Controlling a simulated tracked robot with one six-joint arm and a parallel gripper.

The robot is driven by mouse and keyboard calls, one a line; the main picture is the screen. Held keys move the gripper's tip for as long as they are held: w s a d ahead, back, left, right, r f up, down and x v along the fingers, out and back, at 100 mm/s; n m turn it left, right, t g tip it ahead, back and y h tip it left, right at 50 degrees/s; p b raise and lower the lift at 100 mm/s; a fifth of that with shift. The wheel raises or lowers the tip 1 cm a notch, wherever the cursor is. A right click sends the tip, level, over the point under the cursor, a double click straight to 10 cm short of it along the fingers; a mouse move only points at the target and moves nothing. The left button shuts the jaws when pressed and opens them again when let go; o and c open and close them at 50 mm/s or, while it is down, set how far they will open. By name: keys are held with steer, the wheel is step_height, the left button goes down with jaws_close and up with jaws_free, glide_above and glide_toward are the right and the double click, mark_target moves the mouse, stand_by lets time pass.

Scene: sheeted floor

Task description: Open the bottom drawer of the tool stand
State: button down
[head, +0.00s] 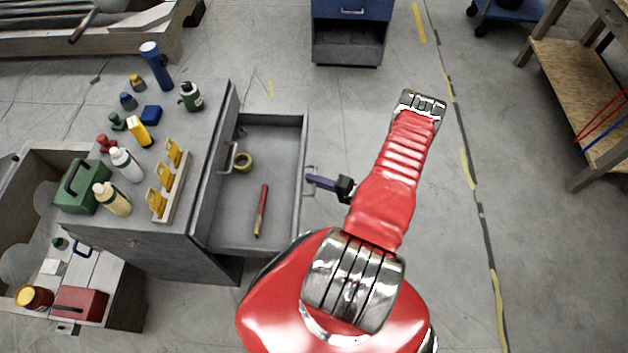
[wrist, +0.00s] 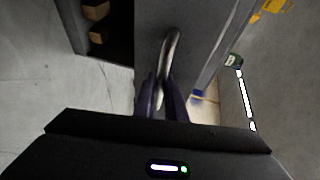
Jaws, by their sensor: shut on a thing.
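The grey tool stand (head: 180,235) stands at the left in the head view, with several bottles and tools on its top. One drawer (head: 283,160) is pulled far out to the right. In the wrist view the curved handle (wrist: 172,50) runs between the two dark purple fingers (wrist: 160,95). I cannot tell the drawer's level in the stand.
A blue cabinet (head: 350,35) stands at the top middle. A wooden workbench (head: 585,90) is at the right. Low grey bins and a red box (head: 80,303) adjoin the stand at the lower left. The floor right of my arm is clear.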

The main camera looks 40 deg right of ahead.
steer(key=c, duration=2.1)
jaws_free()
steer(key=shift+f, duration=0.1)
steer(key=v, duration=1.3)
steer(key=shift+s+d, duration=0.25)
steer(key=shift+s, duration=0.1)
